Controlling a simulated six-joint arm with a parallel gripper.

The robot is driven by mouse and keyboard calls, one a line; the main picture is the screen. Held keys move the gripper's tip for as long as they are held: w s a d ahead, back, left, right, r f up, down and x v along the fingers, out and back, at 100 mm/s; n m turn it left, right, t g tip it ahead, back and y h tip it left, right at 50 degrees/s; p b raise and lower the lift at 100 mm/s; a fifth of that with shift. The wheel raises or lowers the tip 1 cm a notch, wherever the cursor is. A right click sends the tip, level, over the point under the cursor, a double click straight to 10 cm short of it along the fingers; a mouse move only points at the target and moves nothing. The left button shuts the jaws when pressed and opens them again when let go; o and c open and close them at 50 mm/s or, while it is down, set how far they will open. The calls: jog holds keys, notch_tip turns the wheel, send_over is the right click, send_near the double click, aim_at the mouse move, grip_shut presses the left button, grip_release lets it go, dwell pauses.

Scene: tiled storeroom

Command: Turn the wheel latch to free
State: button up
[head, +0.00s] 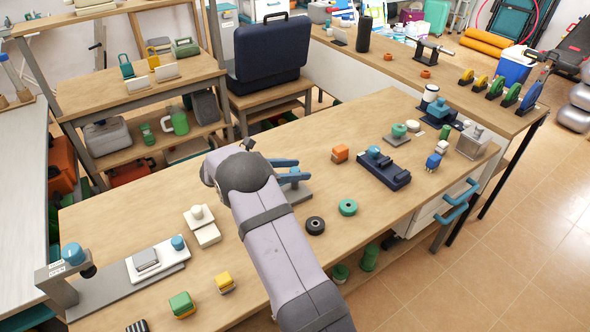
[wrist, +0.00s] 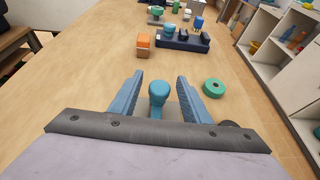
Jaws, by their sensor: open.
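A blue rounded knob (wrist: 158,91) on a short blue stem stands between my fingers in the wrist view, and I take it for the wheel latch. Its grey base plate (head: 299,195) shows beside my fingers in the head view, where the knob itself is mostly hidden. My gripper (head: 303,169) is open, with its two blue fingers on either side of the knob. In the wrist view my gripper (wrist: 160,76) shows gaps between both fingers and the knob, with no clear contact. The latch's turn position cannot be told.
A green ring (head: 348,207) and a black ring (head: 315,225) lie close by on the wooden bench. An orange block (head: 340,153) and a dark blue fixture (head: 383,171) stand farther back. Bare wood lies between these things.

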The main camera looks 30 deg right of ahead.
jog(key=c, duration=1)
jog(key=shift+c, duration=0.2)
jog(key=shift+w+d+m+g+b, duration=0.1)
jog(key=shift+m+g+b, duration=0.3)
jog(key=shift+m+g, duration=0.9)
jog(key=shift+w+m+g+y+b, duration=0.1)
jog(key=shift+m+g+y+b, duration=0.35)
jog(key=shift+g, duration=0.25)
jog(key=shift+s+m+g+b, duration=0.2)
jog(key=shift+m+g+b, duration=0.1)
jog(key=shift+m+g, duration=0.2)
jog(key=o, duration=1)
jog(key=shift+o, duration=0.2)
jog(key=shift+r, duration=0.1)
